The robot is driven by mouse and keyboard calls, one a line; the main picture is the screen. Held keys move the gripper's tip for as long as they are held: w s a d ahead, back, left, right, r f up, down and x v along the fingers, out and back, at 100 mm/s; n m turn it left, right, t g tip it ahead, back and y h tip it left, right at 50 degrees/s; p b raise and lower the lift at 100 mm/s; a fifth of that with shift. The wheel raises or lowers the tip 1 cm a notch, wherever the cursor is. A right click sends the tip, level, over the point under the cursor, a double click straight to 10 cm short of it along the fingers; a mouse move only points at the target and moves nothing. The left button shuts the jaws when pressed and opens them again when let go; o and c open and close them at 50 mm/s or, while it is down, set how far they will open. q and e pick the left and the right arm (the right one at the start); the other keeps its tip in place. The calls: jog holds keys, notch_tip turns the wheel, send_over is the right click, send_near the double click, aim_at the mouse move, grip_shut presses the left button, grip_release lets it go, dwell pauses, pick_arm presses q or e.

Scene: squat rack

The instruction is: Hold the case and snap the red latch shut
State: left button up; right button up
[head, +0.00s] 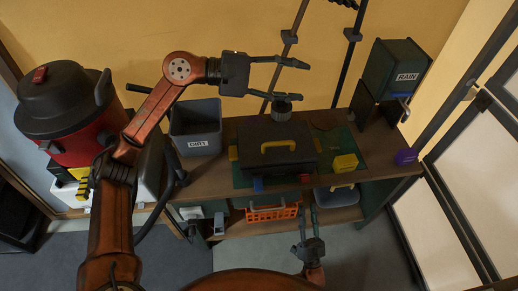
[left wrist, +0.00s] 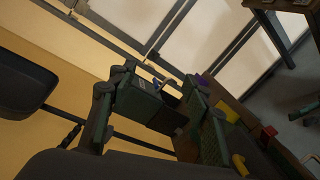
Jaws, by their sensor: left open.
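The dark case (head: 300,158) lies on a green mat (head: 243,180) on the bench, with a yellow handle (head: 278,145) on its lid. At its front edge are a red latch (head: 304,178) and a blue latch (head: 258,184); I cannot tell whether either is fastened. The red latch seems to show in the left wrist view (left wrist: 269,131). My left gripper (head: 290,75) is open and empty, above and behind the case, apart from it. My right gripper (head: 307,212) is below the bench's front edge, fingers apart and pointing up, with nothing visible between them.
A yellow block (head: 345,162), a purple block (head: 405,156) and a green RAIN box (head: 393,66) are to the right. An orange basket (head: 272,213) is on the lower shelf.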

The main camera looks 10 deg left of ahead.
pick_arm(q)
jog(key=s+d+f+m+g+y, duration=0.1)
jog(key=d+f+y, duration=0.1)
jog(key=f, duration=0.5)
jog(key=d+f+m+g+y, duration=0.1)
jog(key=d+f+y, duration=0.15)
jog(key=f, duration=0.55)
jog(key=m+g+y, duration=0.2)
jog(key=y, duration=0.9)
send_over(259, 187)
notch_tip(259, 187, down, 24)
jog(key=shift+f, duration=0.1)
notch_tip(259, 187, down, 7)
jog(key=shift+f, duration=0.15)
grip_shut()
